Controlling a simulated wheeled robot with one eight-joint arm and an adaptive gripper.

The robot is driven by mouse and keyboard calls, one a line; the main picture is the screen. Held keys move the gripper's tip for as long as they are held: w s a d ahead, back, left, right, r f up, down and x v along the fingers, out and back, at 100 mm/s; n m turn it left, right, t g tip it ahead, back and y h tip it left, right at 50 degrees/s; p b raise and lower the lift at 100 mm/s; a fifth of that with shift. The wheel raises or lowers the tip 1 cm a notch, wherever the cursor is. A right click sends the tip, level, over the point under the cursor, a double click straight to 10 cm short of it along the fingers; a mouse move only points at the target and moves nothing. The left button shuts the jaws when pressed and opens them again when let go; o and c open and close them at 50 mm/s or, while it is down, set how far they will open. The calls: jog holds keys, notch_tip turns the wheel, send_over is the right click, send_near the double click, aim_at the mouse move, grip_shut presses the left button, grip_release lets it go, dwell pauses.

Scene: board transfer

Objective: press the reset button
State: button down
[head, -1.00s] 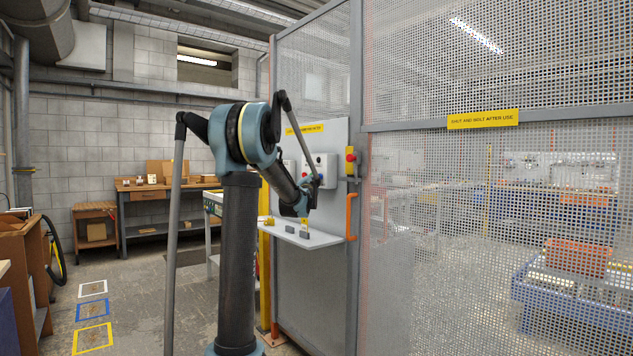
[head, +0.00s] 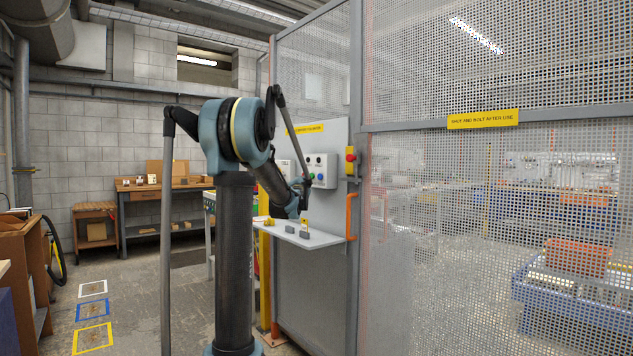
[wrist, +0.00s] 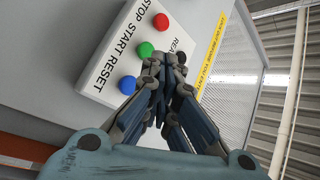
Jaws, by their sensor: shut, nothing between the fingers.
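The white control box (wrist: 165,45) fills the upper left of the wrist view, tilted in the picture. It carries a red button (wrist: 161,21) by STOP, a green button (wrist: 145,50) by START and a blue button (wrist: 127,85) by RESET. My gripper (wrist: 165,62) is shut and empty, its tips in front of the box, just right of the green and blue buttons in the picture. I cannot tell a gap from contact; the blue button shows clear of the fingers. In the head view the box (head: 324,164) hangs on the grey panel, partly behind my arm.
A shelf (head: 335,238) with small grey blocks (head: 304,234) juts out below the box. A yellow switch box with a red knob (head: 351,160) and an orange handle (head: 351,216) sit to the right. Mesh fencing (head: 480,220) closes the right side.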

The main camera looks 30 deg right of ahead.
jog(key=shift+a, duration=0.95)
jog(key=s+a+f+n+g+y, duration=0.1)
jog(key=s+a+f+n+y, duration=0.2)
jog(key=a+f, duration=0.55)
jog(key=s+a+f+n+g+y, duration=0.2)
jog(key=s+a+f+n+y, duration=0.15)
jog(key=a, duration=0.95)
jog(key=s+a+f+n+g+y, duration=0.1)
jog(key=s+a+f+n+y, duration=0.3)
jog(key=a, duration=0.7)
jog(key=s+a+f+n+g+y, duration=0.1)
jog(key=s+a+f+n+g, duration=0.2)
jog(key=s+a+f, duration=0.3)
jog(key=s+a+f+n+g+y, duration=0.1)
jog(key=s+a+f+n+g, duration=0.2)
jog(key=s+f, duration=0.7)
jog(key=s+a+f+n+g+y, duration=0.1)
jog(key=s+a+f+n+g, duration=0.2)
jog(key=s+a+f, duration=0.5)
jog(key=s, duration=0.7)
jog(key=shift+s+a, duration=0.2)
jog(key=shift+a, duration=0.1)
jog(key=shift+f+n, duration=0.1)
jog(key=shift+n, duration=0.15)
